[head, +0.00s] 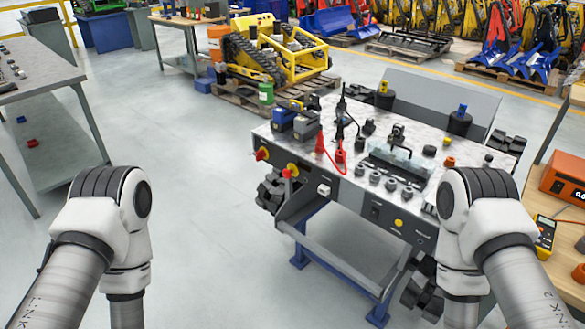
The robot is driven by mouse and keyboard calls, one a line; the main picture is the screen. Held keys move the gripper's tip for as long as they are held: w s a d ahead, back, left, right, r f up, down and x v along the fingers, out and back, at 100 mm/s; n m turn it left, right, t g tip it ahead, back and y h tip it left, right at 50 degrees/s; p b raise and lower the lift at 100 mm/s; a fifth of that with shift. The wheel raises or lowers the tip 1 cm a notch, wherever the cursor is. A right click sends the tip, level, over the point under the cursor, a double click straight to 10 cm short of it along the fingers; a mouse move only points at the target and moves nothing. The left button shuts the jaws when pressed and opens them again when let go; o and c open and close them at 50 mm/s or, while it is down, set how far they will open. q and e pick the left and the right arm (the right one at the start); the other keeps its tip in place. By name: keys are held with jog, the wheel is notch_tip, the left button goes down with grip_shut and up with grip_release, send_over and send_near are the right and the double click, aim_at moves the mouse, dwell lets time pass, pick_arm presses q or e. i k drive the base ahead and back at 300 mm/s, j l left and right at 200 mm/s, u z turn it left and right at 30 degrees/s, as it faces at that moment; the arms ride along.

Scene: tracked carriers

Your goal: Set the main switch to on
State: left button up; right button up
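The test bench (330,187) stands right of centre, with a sloping dark front panel. Two red rotary switches on yellow plates sit at the panel's left end: one at the far left (262,154) and one a little right of it (290,170). I cannot tell which is the main switch, and their settings are too small to read. A white-framed switch (323,189), a dark rocker (375,212) and a yellow button (398,223) sit further right on the panel. My two arms show at lower left and lower right; both grippers are out of view.
Black track-like parts (275,190) jut out beside the bench. Blue and grey blocks (284,116), red leads and several knobs stand on its top. A workbench with an orange box (565,180) is at right, a grey table (35,70) at left. The floor between is clear.

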aim_at(261, 155)
jog(key=i+z, duration=0.35)
jog(key=i, duration=0.2)
jog(key=i+j+z, duration=0.3)
jog(key=i, duration=0.2)
jog(key=l, duration=0.05)
